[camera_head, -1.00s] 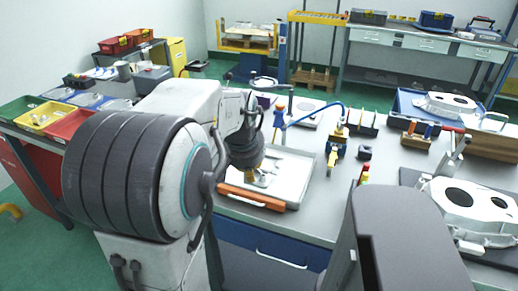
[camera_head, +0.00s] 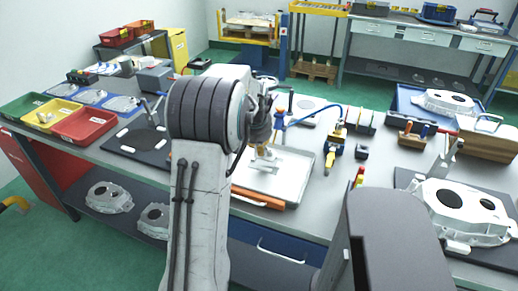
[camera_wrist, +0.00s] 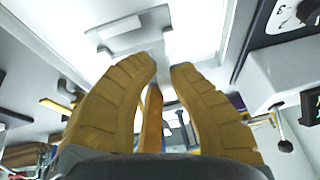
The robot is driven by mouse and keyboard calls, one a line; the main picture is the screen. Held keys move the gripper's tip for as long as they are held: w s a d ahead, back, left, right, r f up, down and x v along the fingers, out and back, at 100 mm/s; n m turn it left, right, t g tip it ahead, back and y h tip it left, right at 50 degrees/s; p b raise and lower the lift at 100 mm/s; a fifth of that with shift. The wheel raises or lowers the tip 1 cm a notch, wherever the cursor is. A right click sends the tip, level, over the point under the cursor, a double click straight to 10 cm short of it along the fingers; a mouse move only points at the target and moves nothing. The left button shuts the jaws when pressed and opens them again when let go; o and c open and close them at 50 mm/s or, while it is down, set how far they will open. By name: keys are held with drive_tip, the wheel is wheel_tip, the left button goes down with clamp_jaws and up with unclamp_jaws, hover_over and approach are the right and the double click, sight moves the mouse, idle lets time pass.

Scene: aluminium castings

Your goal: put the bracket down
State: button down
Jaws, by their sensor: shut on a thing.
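My gripper (camera_head: 262,152) has ochre fingers and hangs over the back left part of a shallow pale tray (camera_head: 278,186) on the workbench. In the wrist view its two ribbed fingers (camera_wrist: 165,66) are close together at the tips. The bracket, a pale metal piece (camera_head: 288,164), shows beside the fingertips over the tray. The fingers hide part of it, and its contact with the tray floor cannot be told.
An orange-handled bar (camera_head: 258,199) lies along the tray's front edge. A blue-and-yellow tool (camera_head: 334,142) stands right of the tray. A large casting (camera_head: 462,212) lies at the right. Red (camera_head: 84,124), yellow and green bins stand at the left.

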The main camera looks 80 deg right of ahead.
drive_tip(key=shift+a+f, duration=0.1)
drive_tip(key=shift+f, duration=1.15)
drive_tip(key=c, duration=1.3)
unclamp_jaws()
drive_tip(key=shift+o, duration=0.2)
drive_tip(key=shift+r, duration=0.15)
